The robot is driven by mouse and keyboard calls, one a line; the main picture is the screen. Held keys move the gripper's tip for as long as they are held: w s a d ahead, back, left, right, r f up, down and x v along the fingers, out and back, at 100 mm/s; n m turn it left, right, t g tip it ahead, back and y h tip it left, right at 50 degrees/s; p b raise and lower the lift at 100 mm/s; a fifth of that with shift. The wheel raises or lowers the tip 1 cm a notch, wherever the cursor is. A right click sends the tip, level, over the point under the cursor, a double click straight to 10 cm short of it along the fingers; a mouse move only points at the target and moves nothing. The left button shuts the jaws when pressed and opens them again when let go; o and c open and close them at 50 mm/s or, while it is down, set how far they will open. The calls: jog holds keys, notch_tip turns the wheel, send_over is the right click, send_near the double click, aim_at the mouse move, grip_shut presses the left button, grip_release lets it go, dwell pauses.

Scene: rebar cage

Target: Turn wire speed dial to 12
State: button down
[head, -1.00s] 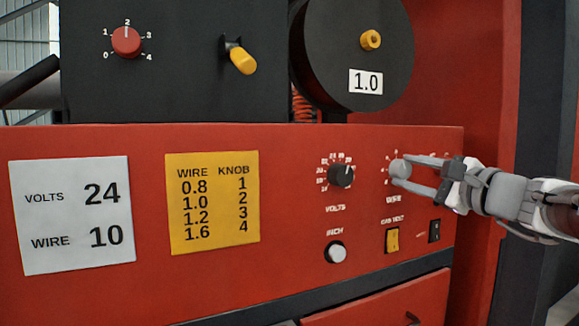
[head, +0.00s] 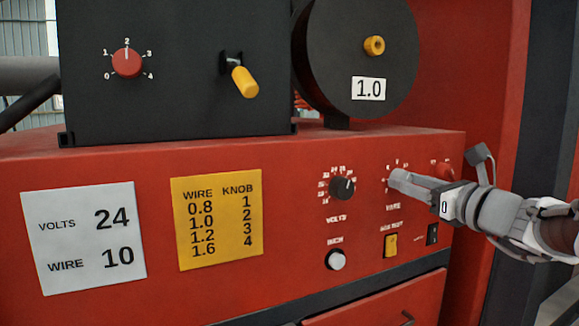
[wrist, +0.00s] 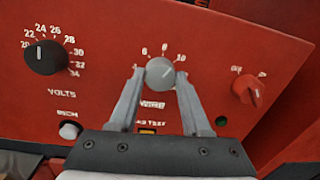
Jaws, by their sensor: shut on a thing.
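The wire speed dial (wrist: 160,72) is a round grey knob on the red panel, above the word WIRE. Its white mark points up and to the right, around the 10 or a little past it; the exact reading is hard to tell. My gripper (wrist: 160,76) has one finger on each side of the dial and is shut on it. In the head view my gripper (head: 399,179) reaches in from the right, and its fingers hide most of the dial. A white card (head: 84,237) reads VOLTS 24 and WIRE 10.
The black volts dial (head: 342,188) sits left of my gripper. A red switch knob (wrist: 248,90) is to the right. Below are a white inch button (head: 336,260) and a yellow switch (head: 390,245). A yellow chart (head: 217,220) lists wire and knob numbers.

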jog(key=m+p, duration=0.6)
jog(key=shift+r+m, duration=0.3)
jog(key=shift+r, duration=0.05)
jog(key=m+p, duration=0.2)
jog(key=shift+d+g+p, duration=0.1)
jog(key=shift+g+p, duration=0.2)
jog(key=shift+p, duration=0.05)
jog(key=shift+f+m+p, duration=0.2)
jog(key=shift+m+p, duration=1.3)
jog(key=shift+m, duration=0.3)
jog(key=shift+c, duration=1.8)
grip_release()
